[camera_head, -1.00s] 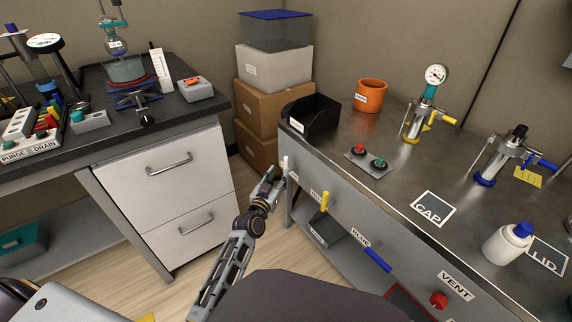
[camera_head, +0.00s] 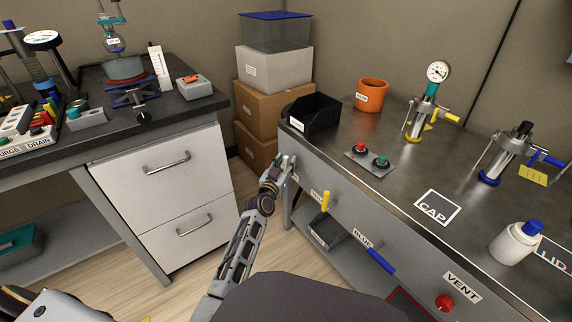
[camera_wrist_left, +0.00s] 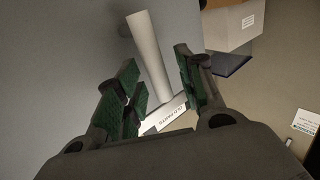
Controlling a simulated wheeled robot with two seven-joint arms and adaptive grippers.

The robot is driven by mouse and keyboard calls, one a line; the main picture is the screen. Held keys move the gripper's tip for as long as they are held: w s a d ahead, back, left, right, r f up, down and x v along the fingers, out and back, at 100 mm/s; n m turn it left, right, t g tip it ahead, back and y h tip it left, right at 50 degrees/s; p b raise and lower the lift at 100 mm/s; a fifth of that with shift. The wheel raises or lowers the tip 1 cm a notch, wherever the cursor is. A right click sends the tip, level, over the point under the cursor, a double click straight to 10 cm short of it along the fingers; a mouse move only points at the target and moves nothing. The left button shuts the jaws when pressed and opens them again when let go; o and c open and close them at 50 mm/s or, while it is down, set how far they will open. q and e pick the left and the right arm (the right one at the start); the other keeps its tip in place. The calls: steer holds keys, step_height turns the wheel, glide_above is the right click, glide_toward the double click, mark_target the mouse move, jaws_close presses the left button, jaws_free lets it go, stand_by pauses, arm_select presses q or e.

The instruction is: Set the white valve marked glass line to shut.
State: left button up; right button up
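The white valve handle (camera_wrist_left: 150,58) is a pale bar at the front of the steel bench; a white label (camera_wrist_left: 165,115) with small, hard-to-read print lies by its end. In the left wrist view the handle runs between the two green-padded fingers of my left gripper (camera_wrist_left: 160,88). The gripper is open, with a visible gap between handle and right finger. In the head view my left gripper (camera_head: 284,168) is at the bench's left front corner and mostly hides the white valve. My right gripper is not in view.
Along the bench front to the right are a yellow handle (camera_head: 325,201), a blue handle (camera_head: 380,260) and a red VENT knob (camera_head: 444,302). A black bin (camera_head: 316,116) stands on the bench above the gripper. Stacked boxes (camera_head: 265,105) stand behind.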

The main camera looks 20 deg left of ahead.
arm_select(q)
steer(key=shift+w, duration=0.5)
steer(key=shift+c, duration=0.5)
jaws_close()
